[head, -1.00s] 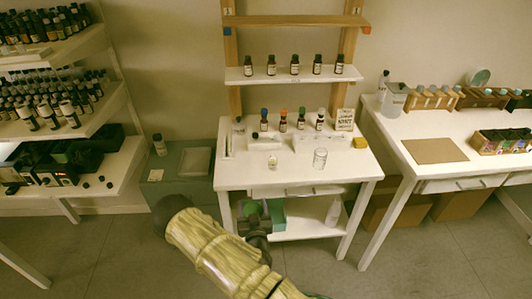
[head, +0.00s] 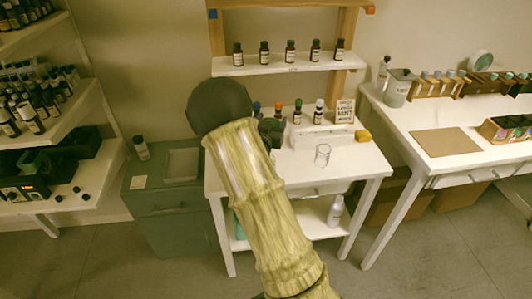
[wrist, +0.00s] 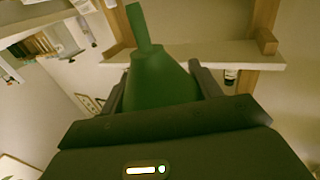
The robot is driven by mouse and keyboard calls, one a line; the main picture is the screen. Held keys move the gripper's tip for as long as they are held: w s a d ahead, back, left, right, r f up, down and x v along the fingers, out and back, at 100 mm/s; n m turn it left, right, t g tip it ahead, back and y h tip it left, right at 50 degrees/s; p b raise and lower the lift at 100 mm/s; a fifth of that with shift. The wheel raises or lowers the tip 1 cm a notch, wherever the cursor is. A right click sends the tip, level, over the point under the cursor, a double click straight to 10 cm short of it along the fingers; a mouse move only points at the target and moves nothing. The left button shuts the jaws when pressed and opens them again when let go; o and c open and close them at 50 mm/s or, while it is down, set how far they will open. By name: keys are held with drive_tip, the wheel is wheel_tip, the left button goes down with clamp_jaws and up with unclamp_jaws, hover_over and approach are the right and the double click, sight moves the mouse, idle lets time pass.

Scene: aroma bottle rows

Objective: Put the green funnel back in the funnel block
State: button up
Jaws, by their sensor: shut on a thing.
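The green funnel (wrist: 158,82) is between the fingers of my gripper (wrist: 158,88) in the wrist view, with its narrow stem pointing up in the picture. The gripper is shut on it. A long white block (head: 322,138) sits on the table right of the gripper, in front of the coloured-cap bottles. I cannot tell for sure whether it is the funnel block.
A clear glass beaker (head: 322,155) stands near the table's middle. A shelf (head: 290,65) with several bottles is above. The table's front right is free.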

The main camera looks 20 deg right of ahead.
drive_tip(key=shift+w+d+r, duration=0.3)
drive_tip(key=shift+d+r, duration=0.2)
drive_tip(key=shift+r, duration=0.15)
drive_tip(key=shift+w, duration=0.1)
drive_tip(key=shift+s+a, duration=0.2)
wheel_tip(320, 180, down, 6)
drive_tip(key=shift+r, duration=0.15)
wheel_tip(320, 180, down, 4)
drive_tip(key=shift+r, duration=0.1)
